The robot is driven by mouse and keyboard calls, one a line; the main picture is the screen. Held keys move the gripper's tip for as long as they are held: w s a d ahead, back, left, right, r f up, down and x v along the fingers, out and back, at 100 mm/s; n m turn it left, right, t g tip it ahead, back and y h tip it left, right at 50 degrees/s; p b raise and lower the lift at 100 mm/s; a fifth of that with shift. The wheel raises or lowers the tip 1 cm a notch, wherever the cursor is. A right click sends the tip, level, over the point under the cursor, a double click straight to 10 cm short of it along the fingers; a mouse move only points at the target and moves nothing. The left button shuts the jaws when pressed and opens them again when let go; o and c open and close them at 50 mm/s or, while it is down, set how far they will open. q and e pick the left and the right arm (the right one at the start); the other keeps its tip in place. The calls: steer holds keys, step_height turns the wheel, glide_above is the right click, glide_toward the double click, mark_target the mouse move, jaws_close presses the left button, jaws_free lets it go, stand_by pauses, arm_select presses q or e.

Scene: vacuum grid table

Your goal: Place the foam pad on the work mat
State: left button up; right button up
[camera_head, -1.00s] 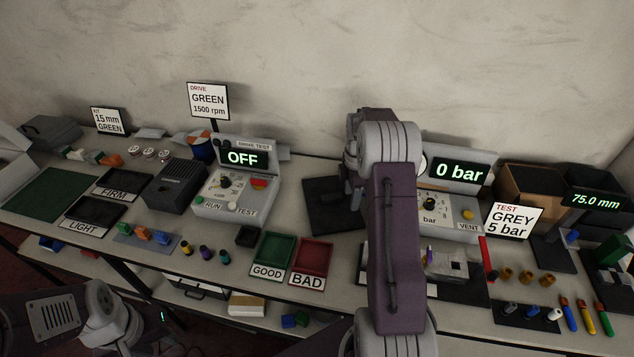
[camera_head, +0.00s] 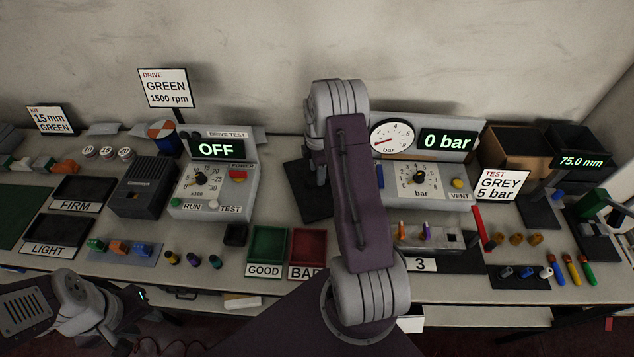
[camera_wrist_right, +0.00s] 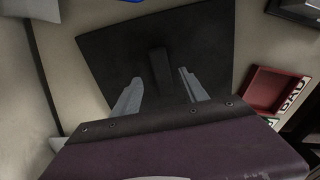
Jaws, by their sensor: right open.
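A green mat (camera_head: 18,215) lies flat at the far left of the table, cut off by the picture edge; it is likely the work mat. In the right wrist view, a dark square plate (camera_wrist_right: 105,50) with a dark upright block lies below my right gripper (camera_wrist_right: 161,90). The two fingers are apart, one on each side of the block in the picture; I cannot tell contact. I cannot tell whether this plate is the foam pad. In the head view my right arm hides that gripper. My left arm is at the lower left; its gripper (camera_head: 130,300) is dark and its fingers are unclear.
The FIRM tray (camera_head: 80,190) and LIGHT tray (camera_head: 58,235) sit beside the mat. The drive tester (camera_head: 215,185) stands left of the dark plate, the pressure tester (camera_head: 430,180) right of it. A green tray (camera_head: 268,245) and red tray (camera_head: 308,245) are in front.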

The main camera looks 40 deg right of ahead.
steer(key=shift+s+f, duration=0.2)
steer(key=shift+f, duration=0.3)
steer(key=shift+s+f, duration=0.15)
steer(key=shift+f, duration=0.3)
steer(key=shift+w+f, duration=0.1)
steer(key=shift+f, duration=0.1)
jaws_close()
step_height(320, 180, up, 10)
steer(key=b, duration=0.1)
